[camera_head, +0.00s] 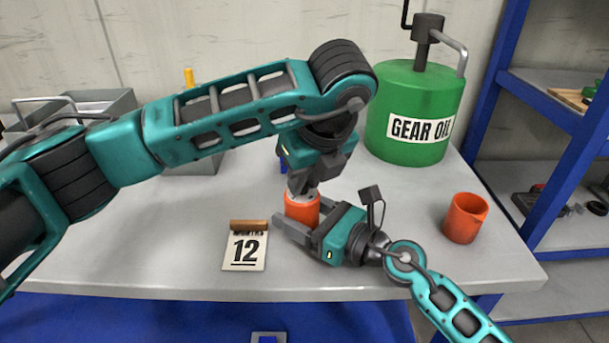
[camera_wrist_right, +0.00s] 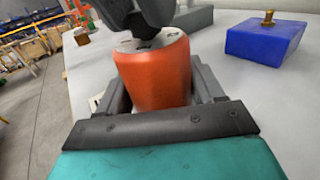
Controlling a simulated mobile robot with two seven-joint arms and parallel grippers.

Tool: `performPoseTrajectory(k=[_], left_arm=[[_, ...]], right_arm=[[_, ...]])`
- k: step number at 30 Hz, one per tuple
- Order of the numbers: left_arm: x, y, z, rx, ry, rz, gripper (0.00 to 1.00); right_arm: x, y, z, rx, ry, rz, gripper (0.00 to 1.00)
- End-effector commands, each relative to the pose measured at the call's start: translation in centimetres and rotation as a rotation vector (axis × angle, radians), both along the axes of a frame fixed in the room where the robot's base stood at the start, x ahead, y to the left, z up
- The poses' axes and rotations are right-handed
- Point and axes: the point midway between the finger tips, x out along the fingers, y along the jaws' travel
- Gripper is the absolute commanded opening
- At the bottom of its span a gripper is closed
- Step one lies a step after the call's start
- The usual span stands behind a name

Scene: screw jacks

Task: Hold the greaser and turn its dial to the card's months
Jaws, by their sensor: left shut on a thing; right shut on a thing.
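The orange greaser (camera_head: 301,209) stands upright on the grey table, and it fills the middle of the right wrist view (camera_wrist_right: 155,75). My right gripper (camera_head: 300,228) is shut around its body from the front right, one finger on each side. My left gripper (camera_head: 303,188) reaches down from above and is shut on the dial at the greaser's top. The dial is mostly hidden by the left fingers, and its marks cannot be read. The card (camera_head: 245,250) stands left of the greaser and shows "12" under a small line of text.
A green gear oil can (camera_head: 414,125) with a pump stands at the back right. An orange cup (camera_head: 464,218) is near the right edge. A metal box (camera_head: 105,104) is at the back left. A blue block (camera_wrist_right: 266,43) shows in the wrist view. Blue shelving (camera_head: 560,125) stands right of the table.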

Motion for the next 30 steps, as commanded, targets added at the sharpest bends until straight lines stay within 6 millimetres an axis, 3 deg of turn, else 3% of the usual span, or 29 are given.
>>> performPoseTrajectory(k=[15, 16, 18, 24, 30], left_arm=[[0.02, 0.0, 0.02, 0.001, -0.001, 0.02, 0.0], [0.02, 0.0, 0.02, 0.001, 0.0, 0.019, 0.24], [0.02, 0.0, 0.02, 0.001, 0.0, 0.019, 0.3], [0.02, 0.0, 0.01, 0.0, -0.001, 0.018, 0.48], [0.01, -0.01, 0.02, 0.0, 0.0, 0.017, 0.48]], right_arm=[[0.01, -0.05, -0.1, 0.0, 0.003, -0.001, 0.27], [0.01, -0.05, -0.1, 0.0, 0.003, -0.001, 0.27], [0.01, -0.05, -0.1, 0.0, 0.003, -0.001, 0.27], [0.01, -0.04, -0.1, -0.001, 0.002, -0.001, 0.27], [0.0, -0.04, -0.09, -0.001, 0.002, -0.001, 0.27]])
